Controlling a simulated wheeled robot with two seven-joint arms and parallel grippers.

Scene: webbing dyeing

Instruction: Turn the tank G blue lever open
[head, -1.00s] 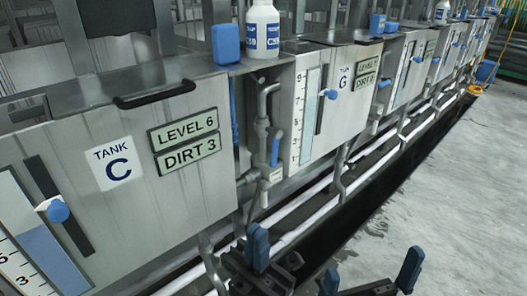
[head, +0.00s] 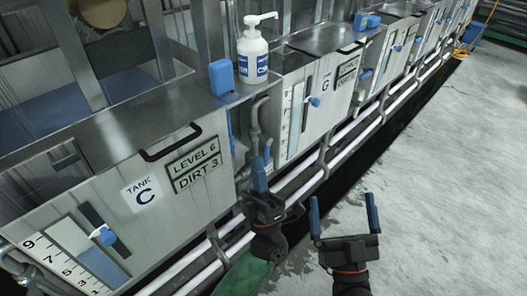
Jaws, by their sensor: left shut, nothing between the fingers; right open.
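Tank G (head: 335,95) is a steel tank marked with a small G, right of tank C. On its front is a level scale with a blue knob (head: 314,101). In the gap between tanks C and G is a grey pipe (head: 255,112) with a blue lever (head: 267,152) low on it, partly hidden by my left gripper. My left gripper (head: 259,174) is shut and empty, fingertips up, just in front of the lever; I cannot tell whether they touch. My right gripper (head: 343,207) is open and empty over the floor, further right.
Tank C (head: 160,190) stands at left with signs LEVEL 6 and DIRT 3. A white pump bottle (head: 252,50) and a blue block (head: 221,77) sit on top between the tanks. White pipes (head: 300,180) run low along the front. The grey floor (head: 440,170) at right is clear.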

